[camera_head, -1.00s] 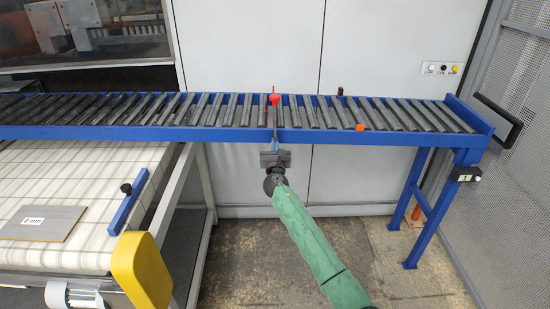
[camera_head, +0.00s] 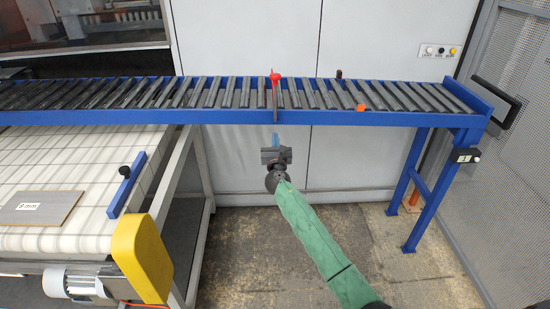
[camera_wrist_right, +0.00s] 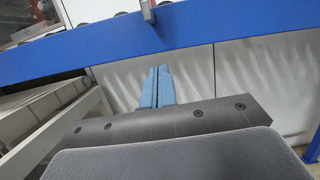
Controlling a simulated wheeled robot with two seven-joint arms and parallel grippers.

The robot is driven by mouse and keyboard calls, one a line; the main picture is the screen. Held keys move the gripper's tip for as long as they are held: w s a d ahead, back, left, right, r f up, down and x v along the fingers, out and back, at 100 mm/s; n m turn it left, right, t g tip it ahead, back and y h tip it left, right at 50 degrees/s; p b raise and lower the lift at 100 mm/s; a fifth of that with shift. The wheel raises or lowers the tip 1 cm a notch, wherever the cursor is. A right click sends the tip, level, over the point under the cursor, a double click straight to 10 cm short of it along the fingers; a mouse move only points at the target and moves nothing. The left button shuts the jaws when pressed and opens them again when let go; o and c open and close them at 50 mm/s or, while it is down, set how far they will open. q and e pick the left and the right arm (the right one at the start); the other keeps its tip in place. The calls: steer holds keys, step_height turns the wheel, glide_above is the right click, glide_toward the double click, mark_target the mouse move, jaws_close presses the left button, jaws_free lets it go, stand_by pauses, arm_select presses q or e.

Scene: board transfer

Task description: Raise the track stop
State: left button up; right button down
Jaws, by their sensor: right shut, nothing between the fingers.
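The track stop shows as a thin dark upright bar with a red knob (camera_head: 275,76) at the middle of the blue roller track (camera_head: 330,119). The bar reaches down over the front rail. In the right wrist view the grey lower end of a bar (camera_wrist_right: 147,10) hangs over the blue rail. My right gripper (camera_head: 274,137) is just below the front rail, apart from the stop. Its blue fingers (camera_wrist_right: 157,87) are shut with nothing between them, pointing at the rail. My left gripper is out of view.
A grey-brown board with a white label (camera_head: 40,208) lies on the white belt (camera_head: 85,165) at left, near a blue bar with a black knob (camera_head: 122,190). A yellow guard (camera_head: 141,259) stands in front. An orange block (camera_head: 362,107) is on the track's right part. Floor below is clear.

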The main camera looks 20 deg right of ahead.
arm_select(q)
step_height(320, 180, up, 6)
steer(key=b, duration=0.1)
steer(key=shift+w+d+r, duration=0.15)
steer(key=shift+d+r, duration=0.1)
arm_select(e)
steer(key=v, duration=0.7)
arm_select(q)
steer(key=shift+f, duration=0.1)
arm_select(e)
steer(key=shift+d, duration=0.1)
steer(key=s+d+f+m+g+h, duration=0.25)
steer(key=d+m+g, duration=0.2)
steer(key=m, duration=1.25)
steer(key=s+a+f+m+g+y, duration=0.3)
steer(key=s+a+f+m+g, duration=0.15)
steer(key=s+f, duration=0.5)
steer(key=s+a+f+m+g+y, duration=0.35)
steer(key=s+a+f, duration=0.25)
steer(key=s, duration=0.6)
steer(key=s+a+f+m+g+y, duration=0.3)
steer(key=s+a+f+m, duration=0.3)
steer(key=s, duration=0.5)
steer(key=s+f+g, duration=0.1)
steer(key=s+f, duration=0.4)
steer(key=s, duration=0.5)
steer(key=s+f+g, duration=0.2)
steer(key=s+f, duration=0.4)
steer(key=s, duration=0.3)
steer(key=shift+s, duration=0.4)
